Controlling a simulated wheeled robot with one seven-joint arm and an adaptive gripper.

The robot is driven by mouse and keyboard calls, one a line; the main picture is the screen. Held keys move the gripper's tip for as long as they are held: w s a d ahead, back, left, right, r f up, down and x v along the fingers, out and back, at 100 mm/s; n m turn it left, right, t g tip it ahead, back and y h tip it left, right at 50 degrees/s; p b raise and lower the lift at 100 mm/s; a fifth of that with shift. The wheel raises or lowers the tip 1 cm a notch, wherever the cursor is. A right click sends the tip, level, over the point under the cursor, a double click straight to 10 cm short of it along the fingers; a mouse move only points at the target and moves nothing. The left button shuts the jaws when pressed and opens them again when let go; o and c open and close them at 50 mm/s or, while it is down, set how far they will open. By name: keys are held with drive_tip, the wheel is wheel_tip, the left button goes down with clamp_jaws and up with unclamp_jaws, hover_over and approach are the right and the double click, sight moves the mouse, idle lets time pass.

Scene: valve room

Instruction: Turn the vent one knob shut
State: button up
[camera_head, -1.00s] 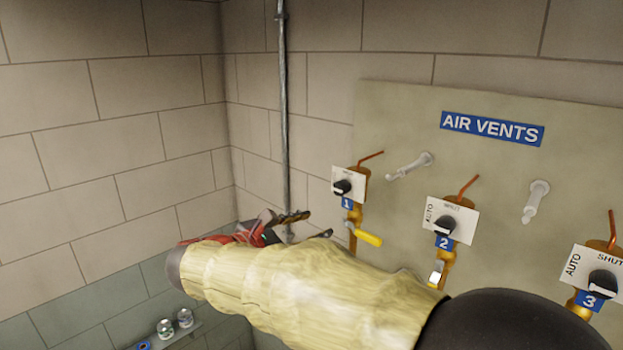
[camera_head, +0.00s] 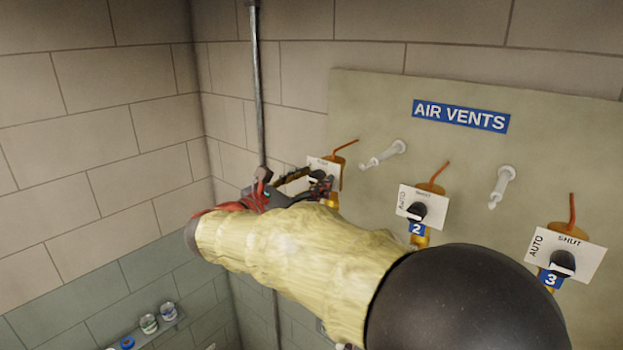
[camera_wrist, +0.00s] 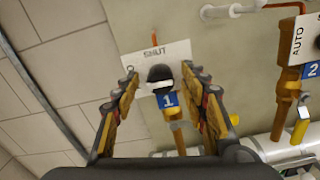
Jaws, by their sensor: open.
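The vent one knob (camera_wrist: 160,76) is black and sits on a white plate marked SHUT (camera_wrist: 165,54), above a blue 1 tag (camera_wrist: 168,101). My gripper (camera_wrist: 158,80) is open in the wrist view, with one finger on each side of the knob. I cannot tell whether either finger touches it. In the head view my gripper (camera_head: 303,178) is at the vent one plate (camera_head: 324,168) and hides the knob and most of its tag. The knob's white mark lies roughly level in the wrist view.
The vent two knob (camera_head: 417,210) and vent three knob (camera_head: 562,263) are to the right on the AIR VENTS board (camera_head: 385,95). A grey vertical pipe (camera_head: 257,80) runs left of the board. Jars (camera_head: 149,323) stand on a low shelf.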

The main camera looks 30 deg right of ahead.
drive_tip(key=shift+c, duration=1.3)
drive_tip(key=c, duration=0.8)
clamp_jaws()
